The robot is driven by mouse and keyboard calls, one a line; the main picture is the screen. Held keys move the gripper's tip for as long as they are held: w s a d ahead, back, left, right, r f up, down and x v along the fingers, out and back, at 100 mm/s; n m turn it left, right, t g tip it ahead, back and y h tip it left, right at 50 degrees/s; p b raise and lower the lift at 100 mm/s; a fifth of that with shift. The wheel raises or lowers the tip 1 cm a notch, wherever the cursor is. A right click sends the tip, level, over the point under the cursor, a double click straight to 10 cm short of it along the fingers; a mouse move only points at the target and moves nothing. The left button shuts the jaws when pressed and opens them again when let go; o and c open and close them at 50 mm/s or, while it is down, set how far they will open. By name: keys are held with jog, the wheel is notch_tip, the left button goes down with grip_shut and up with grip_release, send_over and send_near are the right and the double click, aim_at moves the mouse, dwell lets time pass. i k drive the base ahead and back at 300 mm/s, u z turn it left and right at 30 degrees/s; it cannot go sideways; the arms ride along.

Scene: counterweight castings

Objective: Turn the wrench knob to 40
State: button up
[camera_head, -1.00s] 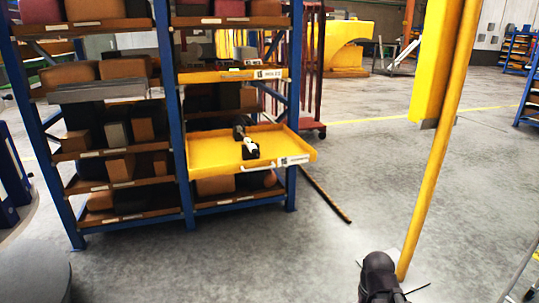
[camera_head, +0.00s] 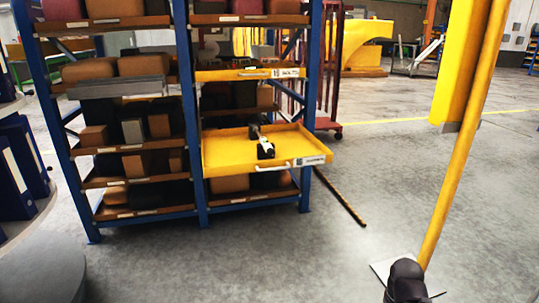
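A small dark tool with a white part (camera_head: 265,147), which may be the wrench, lies in a pulled-out yellow drawer (camera_head: 225,163) of the blue-framed shelving rack. It is too small for me to make out a knob or any numbers on it. My gripper cannot be made out; only a dark rounded part shows at the bottom right edge, and I cannot tell what it is.
The blue rack (camera_head: 195,120) holds several boxes. A second yellow drawer (camera_head: 247,74) above is shut. A yellow post (camera_head: 462,140) stands at the right on a floor plate. A striped bar (camera_head: 340,196) lies on the floor.

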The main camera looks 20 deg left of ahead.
aim_at(271, 152)
jog(key=u, duration=0.05)
jog(key=i, duration=0.95)
jog(key=z, duration=0.05)
